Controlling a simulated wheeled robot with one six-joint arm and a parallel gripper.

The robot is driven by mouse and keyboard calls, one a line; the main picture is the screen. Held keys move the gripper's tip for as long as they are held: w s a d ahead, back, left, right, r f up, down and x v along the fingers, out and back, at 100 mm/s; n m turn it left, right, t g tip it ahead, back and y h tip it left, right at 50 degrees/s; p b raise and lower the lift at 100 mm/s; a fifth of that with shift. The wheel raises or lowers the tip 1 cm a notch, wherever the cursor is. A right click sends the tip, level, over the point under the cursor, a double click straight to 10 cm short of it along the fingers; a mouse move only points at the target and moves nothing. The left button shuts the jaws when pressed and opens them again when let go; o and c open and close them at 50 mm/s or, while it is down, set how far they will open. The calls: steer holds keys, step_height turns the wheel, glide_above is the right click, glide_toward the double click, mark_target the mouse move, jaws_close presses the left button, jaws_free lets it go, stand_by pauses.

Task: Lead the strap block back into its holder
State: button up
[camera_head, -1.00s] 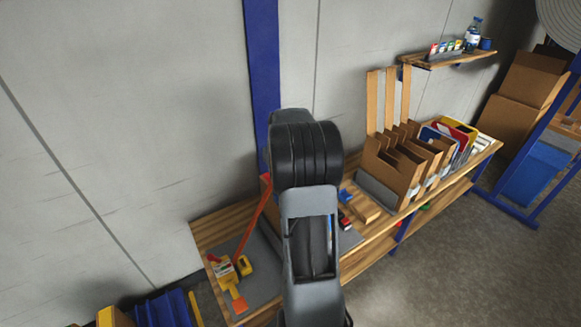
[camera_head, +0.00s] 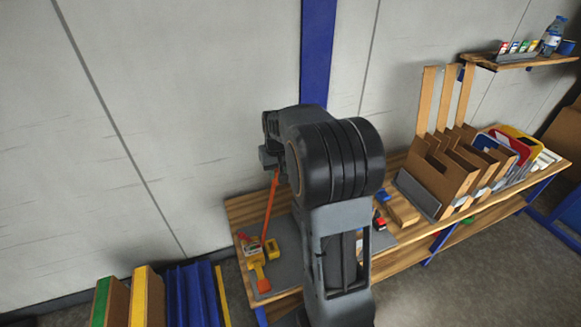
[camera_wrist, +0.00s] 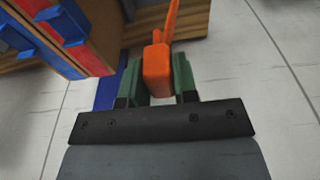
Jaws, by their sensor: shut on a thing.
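My gripper (camera_wrist: 157,80) is shut on the orange strap block (camera_wrist: 157,68) in the wrist view, with the block between the two green fingers. An orange strap (camera_wrist: 172,18) runs away from the block; in the head view the strap (camera_head: 270,208) slopes down to a yellow tool (camera_head: 254,257) on a grey mat on the bench. The gripper in the head view (camera_head: 269,157) is raised above the bench, partly hidden by my arm. A small yellow block-shaped piece (camera_head: 276,250) lies beside the tool. I cannot tell which piece is the holder.
A cardboard rack (camera_head: 447,178) with signs stands on the bench's right. Blue, yellow and green panels (camera_head: 188,293) stand at lower left. A blue post (camera_head: 317,60) runs up the wall. A red-and-blue unit (camera_wrist: 62,35) is close at upper left of the wrist view.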

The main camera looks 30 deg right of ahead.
steer(key=a, duration=0.4)
steer(key=f+b, duration=0.8)
steer(key=f, duration=0.4)
steer(key=f+b, duration=0.9)
steer(key=f, duration=0.2)
steer(key=f+b, duration=0.8)
steer(key=f, duration=0.4)
steer(key=shift+w+f+b, duration=0.35)
steer(key=shift+w, duration=0.05)
steer(key=shift+f+b, duration=0.35)
steer(key=shift+f, duration=0.15)
steer(key=shift+s+f+b, duration=0.15)
steer(key=shift+f+b, duration=0.25)
steer(key=shift+f, duration=0.25)
steer(key=o, duration=0.9)
steer(key=shift+c, duration=0.2)
